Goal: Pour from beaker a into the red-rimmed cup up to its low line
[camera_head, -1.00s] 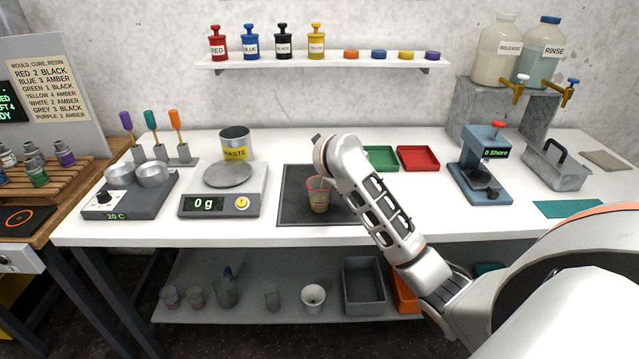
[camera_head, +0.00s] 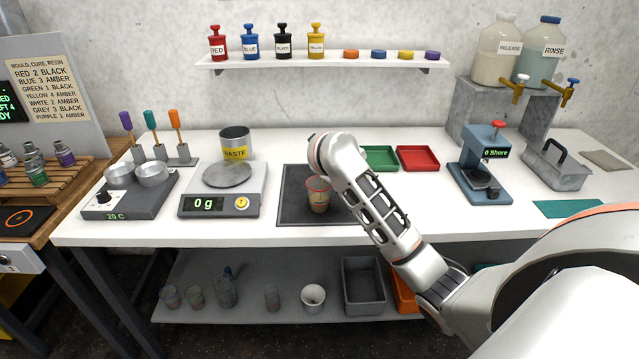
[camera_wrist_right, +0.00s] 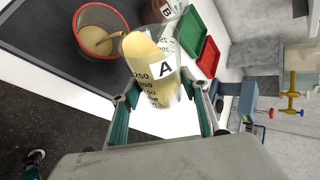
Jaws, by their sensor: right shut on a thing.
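The red-rimmed cup (camera_head: 318,197) stands on the dark mat in the head view. In the right wrist view the cup (camera_wrist_right: 88,42) holds pale tan liquid. My right gripper (camera_wrist_right: 162,108) is shut on beaker A (camera_wrist_right: 152,75), a clear beaker with graduations and pale yellow liquid reaching its lip. The beaker is tilted, its lip close to the cup's rim. A tan streak runs from the lip into the cup, apparently a stream. The head view hides this gripper and beaker behind my right wrist. The low line cannot be made out. My left gripper is not in view.
A container marked B (camera_wrist_right: 158,10) stands beyond beaker A. The dark mat (camera_head: 292,212) lies between the scale (camera_head: 222,205) and my right arm. Green (camera_head: 380,158) and red (camera_head: 418,158) trays lie behind. The waste can (camera_head: 235,142) stands behind the scale.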

